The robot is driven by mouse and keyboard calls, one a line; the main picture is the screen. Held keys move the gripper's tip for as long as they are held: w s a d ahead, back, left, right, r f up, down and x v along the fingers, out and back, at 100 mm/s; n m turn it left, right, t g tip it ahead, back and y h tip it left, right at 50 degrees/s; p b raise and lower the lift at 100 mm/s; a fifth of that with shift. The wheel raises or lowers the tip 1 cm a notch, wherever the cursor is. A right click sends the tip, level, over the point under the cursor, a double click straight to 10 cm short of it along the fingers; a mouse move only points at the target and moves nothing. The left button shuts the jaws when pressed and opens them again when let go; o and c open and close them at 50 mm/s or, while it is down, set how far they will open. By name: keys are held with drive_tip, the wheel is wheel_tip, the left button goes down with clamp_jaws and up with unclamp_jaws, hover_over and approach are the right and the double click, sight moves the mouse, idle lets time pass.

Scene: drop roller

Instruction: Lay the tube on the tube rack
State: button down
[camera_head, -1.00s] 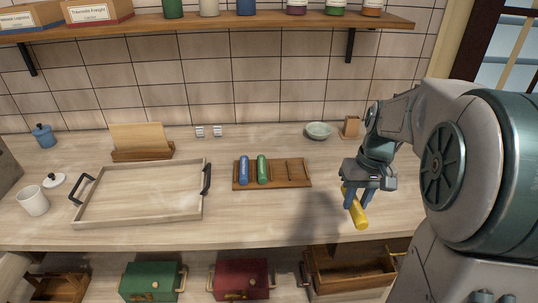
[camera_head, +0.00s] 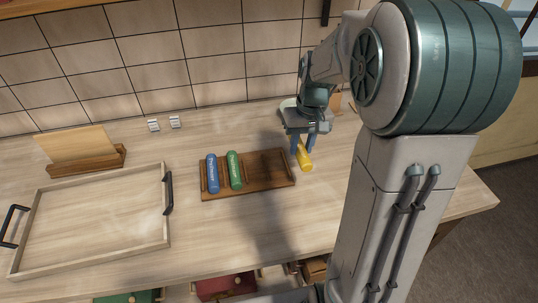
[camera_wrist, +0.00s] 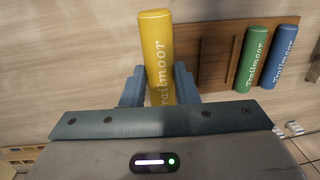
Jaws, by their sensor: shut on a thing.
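The yellow tube (camera_head: 304,156) is held in my gripper (camera_head: 303,147), whose two blue fingers close on its sides. In the wrist view the yellow tube (camera_wrist: 157,52) points away from my gripper (camera_wrist: 159,88). The brown wooden tube rack (camera_head: 265,172) lies on the counter just left of the yellow tube in the head view. A blue tube (camera_head: 212,174) and a green tube (camera_head: 234,170) lie side by side in its left part. Its right part is bare. The rack also shows in the wrist view (camera_wrist: 213,60), right of the yellow tube.
A wooden tray (camera_head: 95,222) with black handles lies to the left. A board in a wooden holder (camera_head: 75,157) stands behind it. The counter in front of the rack is clear.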

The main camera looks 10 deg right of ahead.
drive_tip(key=p, duration=0.1)
hover_over(275, 166)
drive_tip(key=f, duration=0.4)
drive_tip(key=shift+s+d, duration=0.15)
drive_tip(key=shift+d, duration=0.1)
drive_tip(key=shift+f+p, duration=0.4)
drive_tip(key=shift+f, duration=1.7)
drive_tip(key=shift+f, duration=0.1)
drive_tip(key=shift+f, duration=0.15)
drive_tip(key=c, duration=1.1)
unclamp_jaws()
drive_tip(key=shift+a, duration=0.1)
drive_tip(key=shift+d, duration=0.2)
drive_tip(key=shift+r, duration=0.2)
